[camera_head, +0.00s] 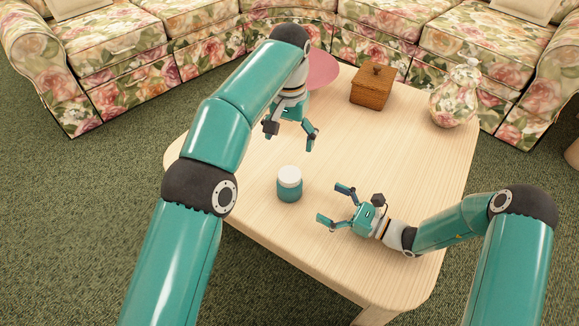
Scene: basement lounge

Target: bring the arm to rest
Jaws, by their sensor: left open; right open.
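My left arm reaches in from the left over the wooden table (392,150). Its gripper (291,147) hangs downward, open and empty, in front of a pink round mat or plate (322,72) that my arm partly hides. My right arm comes in from the right and lies low over the table's front part. Its gripper (333,205) points left, open and empty. A teal jar with a white lid (289,190) stands upright just left of the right gripper and below the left gripper in the picture. Neither gripper visibly touches it.
A brown wicker box (371,88) with a lid stands at the back of the table. A floral vase (455,97) stands at the back right. A floral sofa (120,50) curves behind the table. The table's middle right is clear.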

